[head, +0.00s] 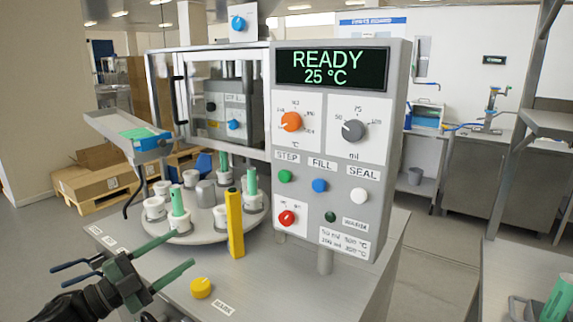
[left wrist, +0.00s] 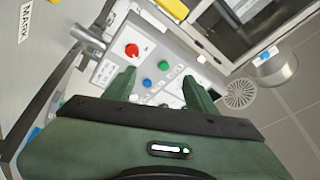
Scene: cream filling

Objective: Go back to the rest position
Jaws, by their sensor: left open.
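My left gripper (head: 163,256) is open and empty at the lower left of the head view, in front of the round carousel. Its two green fingers also show apart in the left wrist view (left wrist: 165,88), with the machine's button panel beyond them. The filling machine's control panel (head: 385,80) stands at the middle of the head view, and its display reads READY 25 °C. The carousel (head: 208,233) bears several white cups, some with green tubes upright in them. My right gripper does not clearly show.
A yellow post (head: 235,225) stands at the carousel's front edge, close to my left gripper. A yellow knob (head: 201,288) sits on the grey worktop (head: 300,290). A tray (head: 110,124) juts out at left. Another table (head: 500,270) stands at right, with open floor between.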

